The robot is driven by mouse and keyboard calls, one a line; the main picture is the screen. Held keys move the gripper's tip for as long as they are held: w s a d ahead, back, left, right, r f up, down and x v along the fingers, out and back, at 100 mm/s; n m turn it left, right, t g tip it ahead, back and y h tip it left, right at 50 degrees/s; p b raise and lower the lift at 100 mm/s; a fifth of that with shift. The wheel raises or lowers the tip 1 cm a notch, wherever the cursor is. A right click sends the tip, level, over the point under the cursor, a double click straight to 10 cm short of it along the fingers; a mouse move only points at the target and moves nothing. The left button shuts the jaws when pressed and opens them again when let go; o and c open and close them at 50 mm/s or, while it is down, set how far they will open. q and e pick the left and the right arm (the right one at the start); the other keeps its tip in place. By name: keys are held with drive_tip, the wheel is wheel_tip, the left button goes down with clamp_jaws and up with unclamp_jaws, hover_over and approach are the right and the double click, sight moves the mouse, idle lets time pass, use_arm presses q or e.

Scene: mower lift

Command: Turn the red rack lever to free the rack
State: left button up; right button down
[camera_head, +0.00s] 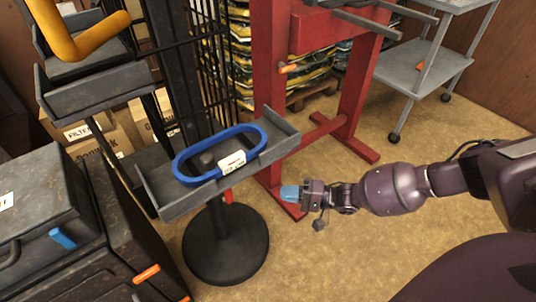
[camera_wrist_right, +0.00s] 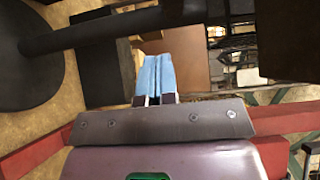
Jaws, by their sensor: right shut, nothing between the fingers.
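A small red piece (camera_head: 228,195), perhaps the red lever, shows just under the front edge of the grey tray (camera_head: 180,208) on the black rack; most of it is hidden by the tray. My right gripper (camera_head: 290,193) reaches in from the right, with its blue fingers pointing left. It is to the right of the red piece and apart from it, in front of the red frame. Its blue fingers (camera_wrist_right: 154,76) also show in the right wrist view, shut together and empty. I cannot make out the lever in the wrist view. My left gripper is out of view.
A blue oval ring (camera_head: 182,172) with a white label lies in the tray. The rack stands on a round black base (camera_head: 225,245). A red frame (camera_head: 270,100) stands behind my gripper. Dark cases (camera_head: 40,215) fill the lower left. Floor (camera_head: 320,250) is clear at lower middle.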

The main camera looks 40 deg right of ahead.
sight(229, 195)
use_arm(q)
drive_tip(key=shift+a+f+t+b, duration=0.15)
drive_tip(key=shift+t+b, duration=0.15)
drive_tip(key=shift+b, duration=0.35)
use_arm(e)
drive_tip(key=w+a, duration=0.6)
drive_tip(key=a, duration=0.4)
drive_tip(key=shift+a, duration=0.4)
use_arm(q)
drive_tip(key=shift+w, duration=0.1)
use_arm(e)
drive_tip(key=shift+s, duration=0.1)
